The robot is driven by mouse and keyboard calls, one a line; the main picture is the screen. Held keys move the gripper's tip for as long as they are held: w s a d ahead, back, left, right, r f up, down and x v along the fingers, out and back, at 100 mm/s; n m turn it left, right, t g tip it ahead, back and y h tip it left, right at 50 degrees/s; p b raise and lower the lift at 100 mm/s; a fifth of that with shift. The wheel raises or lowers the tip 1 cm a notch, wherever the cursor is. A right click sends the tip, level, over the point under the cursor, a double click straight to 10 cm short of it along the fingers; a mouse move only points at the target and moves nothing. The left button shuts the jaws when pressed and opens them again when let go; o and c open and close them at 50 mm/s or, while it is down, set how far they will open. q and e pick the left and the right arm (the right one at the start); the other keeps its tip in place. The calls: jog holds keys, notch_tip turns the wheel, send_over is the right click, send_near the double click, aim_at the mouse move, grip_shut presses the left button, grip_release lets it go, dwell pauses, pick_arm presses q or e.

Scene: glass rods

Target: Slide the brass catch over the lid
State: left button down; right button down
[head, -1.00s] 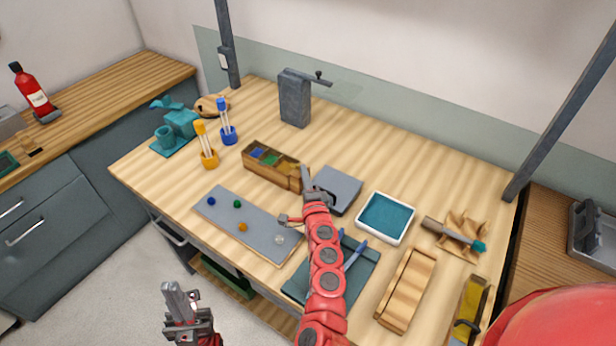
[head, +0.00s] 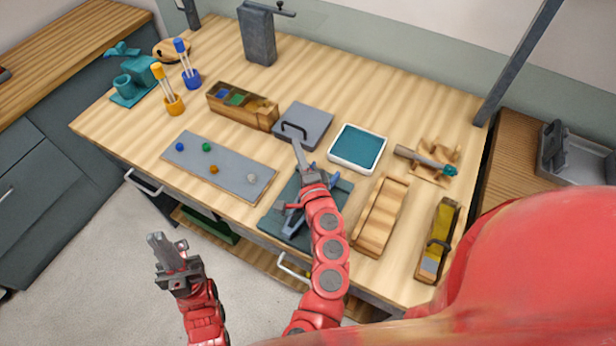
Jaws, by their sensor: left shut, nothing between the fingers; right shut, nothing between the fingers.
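A wooden box (head: 228,110) with several compartments stands at the back of the bench. Blue and green show in two of them, and its right end looks covered in wood and yellow. I cannot clearly make out the brass catch. A flat grey square (head: 312,118) lies right of the box, with a dark arched handle (head: 293,127) at its left edge; I cannot tell whether either belongs to a lid. My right gripper (head: 297,145) is shut and empty just in front of that handle. My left gripper (head: 159,243) is shut and empty, in front of the bench.
A grey board (head: 220,168) with small balls lies left of my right arm. A dark teal mat (head: 272,222) lies under that arm. A white-rimmed teal tray (head: 357,149), a wooden trough (head: 381,216) and a yellow-and-wood piece (head: 440,238) are to the right.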

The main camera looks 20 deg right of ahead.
jog(key=s, duration=0.8)
jog(key=shift+a, duration=0.1)
